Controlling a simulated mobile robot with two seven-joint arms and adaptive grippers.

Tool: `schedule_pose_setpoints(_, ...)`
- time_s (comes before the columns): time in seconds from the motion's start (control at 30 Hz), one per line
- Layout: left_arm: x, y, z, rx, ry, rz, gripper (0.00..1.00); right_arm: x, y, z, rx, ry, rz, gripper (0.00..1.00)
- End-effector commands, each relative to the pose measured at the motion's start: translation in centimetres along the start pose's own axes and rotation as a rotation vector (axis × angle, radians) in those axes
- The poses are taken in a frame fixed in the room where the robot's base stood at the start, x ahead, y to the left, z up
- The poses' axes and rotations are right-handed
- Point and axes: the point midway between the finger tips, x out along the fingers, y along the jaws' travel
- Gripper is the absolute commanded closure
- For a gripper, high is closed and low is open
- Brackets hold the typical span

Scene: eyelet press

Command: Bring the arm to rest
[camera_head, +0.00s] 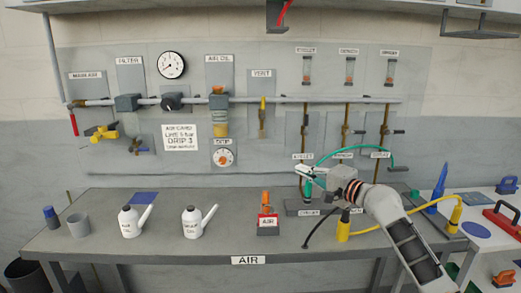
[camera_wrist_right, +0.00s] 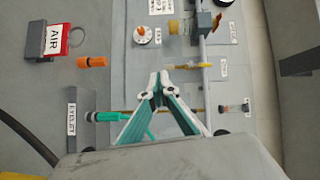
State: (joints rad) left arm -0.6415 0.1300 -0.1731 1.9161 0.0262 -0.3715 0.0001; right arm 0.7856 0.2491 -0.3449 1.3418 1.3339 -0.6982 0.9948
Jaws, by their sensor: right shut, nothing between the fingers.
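My right arm (camera_head: 405,235) comes in from the lower right of the head view and reaches over the bench toward the wall panel. Its gripper (camera_head: 299,169) points left, above the eyelet station at the back of the bench. In the right wrist view the two white and teal fingers (camera_wrist_right: 160,77) meet at their tips. The gripper is shut and empty. A green-tipped hose end (camera_head: 307,188) stands just below the fingertips; it also shows in the wrist view (camera_wrist_right: 100,117) beside the EYELET label. My left gripper is not in the head view.
Pipes, valves and gauges line the panel (camera_head: 270,70) behind the gripper. On the bench (camera_head: 170,231) stand two white oil cans (camera_head: 130,222) (camera_head: 196,221) and a red AIR block (camera_head: 268,222). A yellow hose (camera_head: 420,207) and a yellow fitting (camera_head: 343,226) lie near my arm. The bench's front middle is clear.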

Motion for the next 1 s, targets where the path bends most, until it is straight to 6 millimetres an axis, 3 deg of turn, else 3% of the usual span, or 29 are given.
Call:
schedule_pose_setpoints(0.03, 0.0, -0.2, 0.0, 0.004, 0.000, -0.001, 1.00, -0.8, 3.0, 1.9, -0.073, -0.014, 0.045, 1.00)
schedule_pose_setpoints(0.2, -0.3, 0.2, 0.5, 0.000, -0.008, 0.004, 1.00, -4.8, 12.5, 7.5, -0.393, -0.062, 0.214, 1.00)
schedule_pose_setpoints(0.37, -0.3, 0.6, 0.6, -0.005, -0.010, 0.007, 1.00, -10.4, 20.2, 11.6, -0.691, -0.115, 0.383, 1.00)
schedule_pose_setpoints(0.5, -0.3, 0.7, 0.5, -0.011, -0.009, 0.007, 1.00, -16.6, 25.6, 14.0, -0.938, -0.171, 0.549, 1.00)
schedule_pose_setpoints(0.73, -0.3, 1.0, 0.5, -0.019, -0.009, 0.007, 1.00, -29.2, 31.2, 16.1, -1.295, -0.301, 0.861, 1.00)
schedule_pose_setpoints(0.8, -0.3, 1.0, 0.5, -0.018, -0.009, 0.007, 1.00, -32.9, 31.9, 16.3, -1.379, -0.346, 0.952, 1.00)
schedule_pose_setpoints(1.0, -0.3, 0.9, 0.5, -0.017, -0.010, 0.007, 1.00, -41.1, 32.2, 16.4, -1.532, -0.460, 1.155, 1.00)
